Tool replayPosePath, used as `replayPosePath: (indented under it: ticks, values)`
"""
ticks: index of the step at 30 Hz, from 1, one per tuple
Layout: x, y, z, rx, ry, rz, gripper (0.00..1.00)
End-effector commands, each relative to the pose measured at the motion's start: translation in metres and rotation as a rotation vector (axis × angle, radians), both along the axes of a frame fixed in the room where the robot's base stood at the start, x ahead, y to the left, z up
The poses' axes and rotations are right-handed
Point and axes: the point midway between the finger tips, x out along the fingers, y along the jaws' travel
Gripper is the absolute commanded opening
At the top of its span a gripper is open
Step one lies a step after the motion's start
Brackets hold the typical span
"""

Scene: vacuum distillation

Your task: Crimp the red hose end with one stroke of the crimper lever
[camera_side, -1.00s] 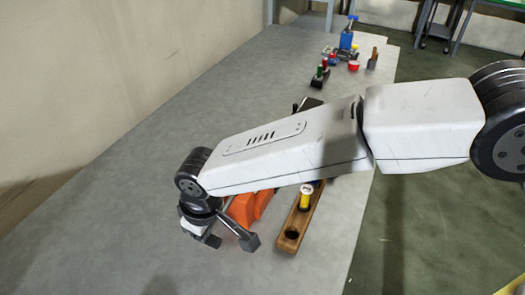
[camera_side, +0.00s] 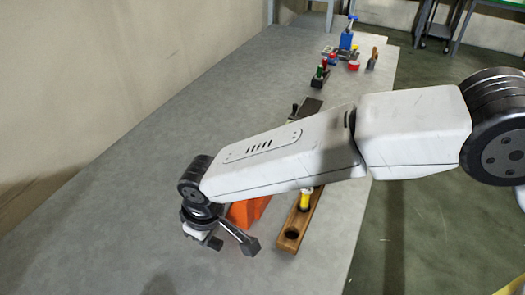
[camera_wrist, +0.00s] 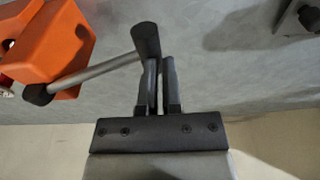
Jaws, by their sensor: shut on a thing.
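The orange crimper (camera_side: 246,211) stands on the table, partly hidden behind my arm. It also shows at the upper left in the wrist view (camera_wrist: 62,45). Its lever (camera_side: 234,233) is a grey rod with a black grip, sticking out toward the front. In the wrist view the lever (camera_wrist: 95,73) runs from the orange body to the black grip (camera_wrist: 146,40) at my fingertips. My gripper (camera_side: 206,238) is low beside the lever. In the wrist view my gripper (camera_wrist: 160,68) is nearly closed, shut on the lever at its grip.
A wooden rack (camera_side: 292,234) with a yellow-bodied item (camera_side: 305,200) stands right of the crimper. A dark stand with red and green pieces (camera_side: 319,77) and a blue device (camera_side: 347,40) are farther back. The table's left side is clear.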

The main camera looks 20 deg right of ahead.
Motion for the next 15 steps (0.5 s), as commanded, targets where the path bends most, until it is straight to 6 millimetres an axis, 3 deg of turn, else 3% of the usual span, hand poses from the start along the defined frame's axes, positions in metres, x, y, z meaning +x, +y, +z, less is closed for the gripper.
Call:
replayPosePath:
  ticks: [15]
  values:
    - [-0.0014, -0.0004, -0.0077, -0.003, 0.004, 0.001, 0.00]
